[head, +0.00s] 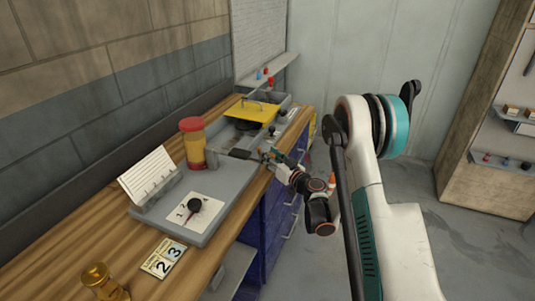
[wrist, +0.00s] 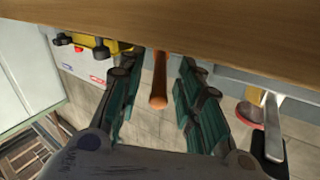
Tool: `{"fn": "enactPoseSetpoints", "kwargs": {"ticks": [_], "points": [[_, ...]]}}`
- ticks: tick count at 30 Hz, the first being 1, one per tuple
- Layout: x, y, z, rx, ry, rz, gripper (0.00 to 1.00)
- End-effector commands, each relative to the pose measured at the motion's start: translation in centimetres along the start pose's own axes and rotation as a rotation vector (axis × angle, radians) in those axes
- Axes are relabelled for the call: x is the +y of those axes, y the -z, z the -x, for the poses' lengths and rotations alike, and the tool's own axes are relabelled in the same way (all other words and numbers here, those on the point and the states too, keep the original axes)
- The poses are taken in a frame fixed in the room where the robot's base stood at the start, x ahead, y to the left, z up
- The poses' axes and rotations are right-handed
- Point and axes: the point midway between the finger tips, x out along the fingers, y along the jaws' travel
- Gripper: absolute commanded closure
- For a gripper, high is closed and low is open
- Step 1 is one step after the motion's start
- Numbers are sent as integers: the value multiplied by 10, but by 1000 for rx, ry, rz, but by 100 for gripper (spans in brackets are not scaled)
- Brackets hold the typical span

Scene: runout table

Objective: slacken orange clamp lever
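The orange clamp lever (wrist: 159,85) shows in the wrist view as a short orange-brown rod with a rounded end, below the edge of a wooden surface. My gripper (wrist: 156,70) is open, with one dark green finger on each side of the lever and a visible gap to both. In the head view my gripper (head: 268,156) is at the bench's front edge, right of the red-and-yellow jar. I cannot make out the lever in the head view; its mounting is not clear in either view.
The jar (head: 192,145) stands on a grey plate (head: 225,185) with a black dial (head: 195,205). A yellow panel (head: 252,110) lies behind it. A metal handle with a dark pad (wrist: 273,128) is right of my fingers. Blue drawers (head: 280,205) are below the bench.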

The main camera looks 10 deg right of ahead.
Motion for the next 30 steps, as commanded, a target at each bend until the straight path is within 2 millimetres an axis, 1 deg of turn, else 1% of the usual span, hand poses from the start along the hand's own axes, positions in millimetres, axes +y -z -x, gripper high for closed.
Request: {"fn": "enactPoseSetpoints", "kwargs": {"ticks": [1,3,6,15,17,18,19,20,30], "points": [[0,-1,-6,0,0,0,67],[0,-1,-11,0,0,0,67],[0,0,-16,0,0,0,67],[0,0,-18,0,0,0,67],[0,1,-18,0,0,0,81],[0,1,-17,0,0,0,90],[0,1,-17,0,0,0,97],[0,1,-17,0,0,0,100],[2,1,-17,-3,15,0,100]]}}
